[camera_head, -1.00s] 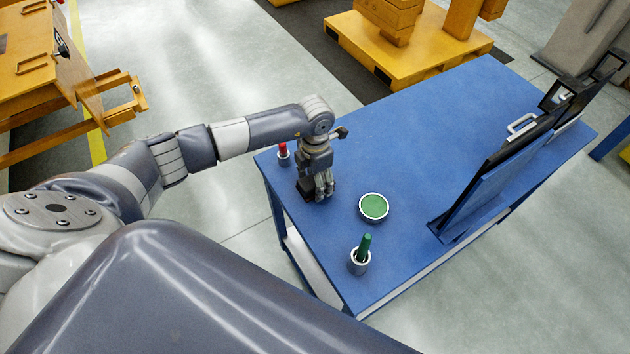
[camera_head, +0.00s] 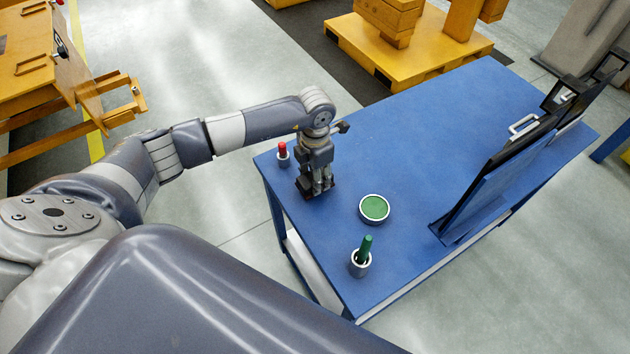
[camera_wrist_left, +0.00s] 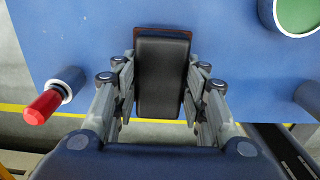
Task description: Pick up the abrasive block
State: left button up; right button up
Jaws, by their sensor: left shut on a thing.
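The abrasive block, black on top with a reddish-brown edge, sits between the fingers in the left wrist view (camera_wrist_left: 162,75). My left gripper (camera_wrist_left: 162,90) is shut on it, with a finger against each long side. In the head view my left gripper (camera_head: 318,187) points down at the near left part of the blue table. There the block is mostly hidden by the fingers, and I cannot tell whether it touches the table. My right gripper is not in view.
On the blue table (camera_head: 400,130) a red-handled item in a holder (camera_head: 282,152) stands just left of the gripper. A round green-topped dish (camera_head: 374,208) and a green-handled item in a cup (camera_head: 363,250) stand to the right. Dark upright panels (camera_head: 500,170) stand at the right edge. The table's middle is clear.

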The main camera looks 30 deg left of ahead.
pick_arm(q)
jog(key=shift+r+b, duration=0.35)
jog(key=shift+r, duration=0.3)
jog(key=d+b, duration=0.1)
jog(key=d, duration=0.4)
jog(key=s+d+r+b, duration=0.1)
jog(key=d+b, duration=0.1)
jog(key=d, duration=0.3)
jog(key=s+d+b, duration=0.1)
jog(key=d+b, duration=0.1)
jog(key=d, duration=0.3)
jog(key=shift+s+d+r, duration=0.1)
jog(key=shift+d+r, duration=0.2)
jog(key=shift+d, duration=0.1)
jog(key=o, duration=0.5)
jog(key=c, duration=0.3)
